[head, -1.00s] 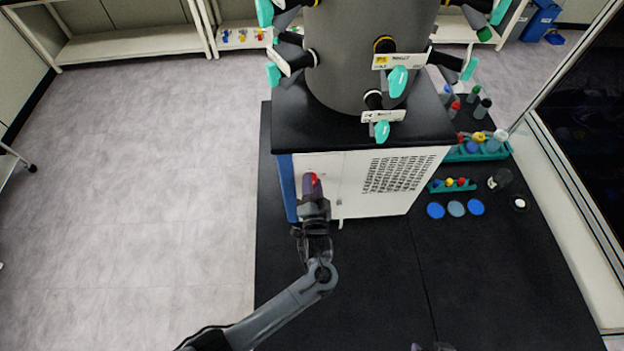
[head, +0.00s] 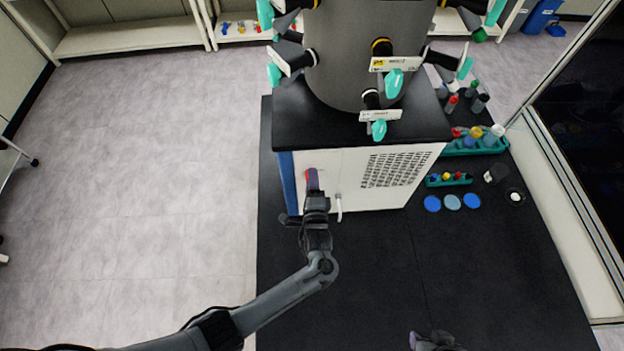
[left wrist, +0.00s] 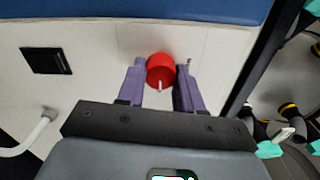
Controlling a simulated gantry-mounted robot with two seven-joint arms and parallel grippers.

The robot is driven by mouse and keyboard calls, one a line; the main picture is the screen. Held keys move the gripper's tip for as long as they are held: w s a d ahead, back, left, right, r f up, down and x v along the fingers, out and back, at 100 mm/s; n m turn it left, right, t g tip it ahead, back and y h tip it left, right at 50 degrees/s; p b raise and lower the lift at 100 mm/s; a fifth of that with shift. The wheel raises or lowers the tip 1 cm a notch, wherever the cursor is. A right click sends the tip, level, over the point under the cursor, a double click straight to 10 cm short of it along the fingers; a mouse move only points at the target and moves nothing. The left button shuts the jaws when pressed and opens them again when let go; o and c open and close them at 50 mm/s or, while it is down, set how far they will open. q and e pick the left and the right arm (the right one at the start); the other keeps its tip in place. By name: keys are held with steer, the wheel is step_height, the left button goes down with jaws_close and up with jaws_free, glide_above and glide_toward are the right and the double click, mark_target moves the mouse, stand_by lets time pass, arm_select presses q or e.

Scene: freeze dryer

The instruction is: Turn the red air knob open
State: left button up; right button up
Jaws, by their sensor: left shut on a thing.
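The red air knob (left wrist: 160,66) is on the white front panel of the freeze dryer (head: 340,165), near the panel's left side. In the left wrist view it sits between the two purple fingers of my left gripper (left wrist: 160,82), with a small pale pin or mark at its lower edge. My left gripper (head: 312,178) is shut on the knob. In the head view the fingers and wrist hide most of the knob, leaving only a little red. My right gripper (head: 432,341) shows only partly at the bottom edge, away from the dryer.
A white hose or handle (head: 339,205) is on the panel just right of my left wrist. Teal racks (head: 475,147) with bottles, blue discs (head: 432,203) and caps stand at the right. The black bench front is clear. Teal-handled valves (head: 393,84) surround the grey drum above.

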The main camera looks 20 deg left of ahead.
arm_select(q)
steer(key=shift+m, duration=0.4)
steer(key=o, duration=1)
steer(key=shift+o, duration=0.2)
steer(key=b+v, duration=0.1)
steer(key=v, duration=0.9)
steer(key=shift+s+d+b, duration=0.2)
steer(key=shift+s+b, duration=0.15)
steer(key=shift+b, duration=0.05)
